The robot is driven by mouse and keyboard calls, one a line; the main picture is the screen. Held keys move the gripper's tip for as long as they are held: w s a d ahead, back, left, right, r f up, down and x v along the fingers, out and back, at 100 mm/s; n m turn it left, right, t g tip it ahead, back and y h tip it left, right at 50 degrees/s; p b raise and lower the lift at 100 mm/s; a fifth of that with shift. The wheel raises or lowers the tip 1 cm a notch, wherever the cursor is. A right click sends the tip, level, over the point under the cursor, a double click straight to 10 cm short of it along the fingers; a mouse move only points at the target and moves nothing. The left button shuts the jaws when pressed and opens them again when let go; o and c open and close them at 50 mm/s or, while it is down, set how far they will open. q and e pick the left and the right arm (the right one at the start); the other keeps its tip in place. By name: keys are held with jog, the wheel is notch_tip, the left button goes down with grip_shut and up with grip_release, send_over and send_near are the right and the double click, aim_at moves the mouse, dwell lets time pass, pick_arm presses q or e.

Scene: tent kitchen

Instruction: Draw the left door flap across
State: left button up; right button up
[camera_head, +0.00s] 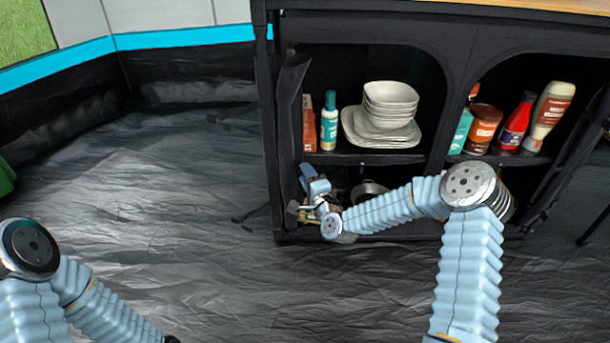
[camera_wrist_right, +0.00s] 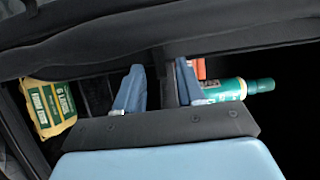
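The left door flap (camera_head: 290,105) is a dark fabric strip, gathered and hanging at the left side of the cabinet's left opening. My right gripper (camera_head: 311,178) is low at the left of that opening, beside the flap's lower part. In the right wrist view, a dark fabric band, seemingly the flap (camera_wrist_right: 150,32), crosses above the fingers. The right gripper's two blue fingers (camera_wrist_right: 160,88) stand apart, with a dark strip behind or between them; I cannot tell whether they touch it.
The black cabinet's upper shelf (camera_head: 345,159) holds an orange box (camera_head: 309,123), a green bottle (camera_head: 329,121) and stacked white dishes (camera_head: 388,115). A pot (camera_head: 369,190) sits below. A yellow-green packet (camera_wrist_right: 50,107) is near the right gripper.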

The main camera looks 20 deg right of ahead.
jog(key=shift+w+a, duration=0.15)
jog(key=shift+w, duration=0.6)
grip_shut()
